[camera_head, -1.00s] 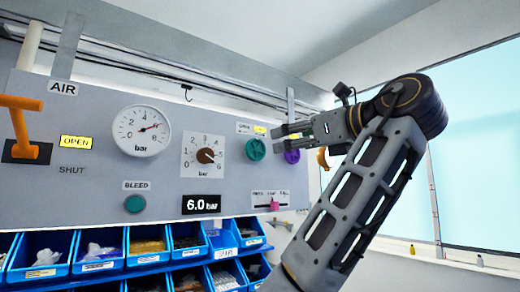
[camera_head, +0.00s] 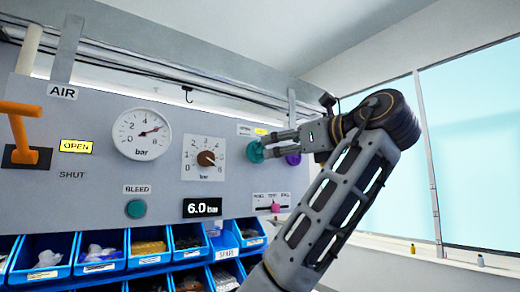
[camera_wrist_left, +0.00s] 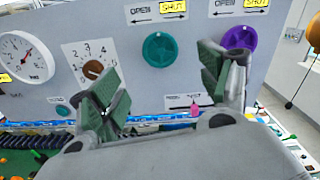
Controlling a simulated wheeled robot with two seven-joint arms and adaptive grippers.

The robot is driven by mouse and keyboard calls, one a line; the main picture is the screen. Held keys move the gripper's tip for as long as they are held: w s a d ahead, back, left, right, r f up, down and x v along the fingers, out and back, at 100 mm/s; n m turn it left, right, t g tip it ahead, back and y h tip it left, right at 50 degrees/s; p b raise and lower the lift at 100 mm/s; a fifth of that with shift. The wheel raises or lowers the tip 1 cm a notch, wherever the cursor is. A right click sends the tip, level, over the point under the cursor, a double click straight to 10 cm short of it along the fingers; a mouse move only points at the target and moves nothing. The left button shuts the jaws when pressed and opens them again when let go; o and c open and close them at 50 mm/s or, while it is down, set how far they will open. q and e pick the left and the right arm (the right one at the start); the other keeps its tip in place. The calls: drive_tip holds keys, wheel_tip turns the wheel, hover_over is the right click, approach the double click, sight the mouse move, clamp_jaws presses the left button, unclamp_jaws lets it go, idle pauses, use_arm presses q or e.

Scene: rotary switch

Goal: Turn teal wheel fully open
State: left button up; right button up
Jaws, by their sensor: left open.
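The teal wheel (camera_head: 254,151) is a round knob on the grey panel, below an OPEN/SHUT label whose SHUT part is yellow. In the wrist view the teal wheel (camera_wrist_left: 158,49) shows whole, beyond and between the two fingers, with a ridge across its face. My left gripper (camera_head: 268,146) is open and empty, its fingertips overlapping the wheel's right side in the head view. In the wrist view the open left gripper (camera_wrist_left: 160,72) has its green pads on either side of the wheel. My right gripper is not in view.
A purple wheel (camera_wrist_left: 239,37) sits close right of the teal one, partly behind a finger. A slider with a pink knob (camera_head: 276,208) is below. A dial (camera_head: 205,158), a gauge (camera_head: 141,133) and an orange lever (camera_head: 20,125) are left. Blue bins (camera_head: 100,253) stand underneath.

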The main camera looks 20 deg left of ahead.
sight(258, 151)
use_arm(q)
drive_tip(key=shift+p+x, duration=1.1)
drive_tip(key=shift+x, duration=1.55)
drive_tip(key=p+x, duration=0.1)
drive_tip(key=x, duration=0.2)
drive_tip(key=shift+w+a, duration=0.2)
drive_tip(key=shift+a, duration=0.05)
drive_tip(key=shift+w+a, duration=0.45)
drive_tip(key=shift+a, duration=0.05)
drive_tip(key=shift+c, duration=0.4)
drive_tip(key=c, duration=0.9)
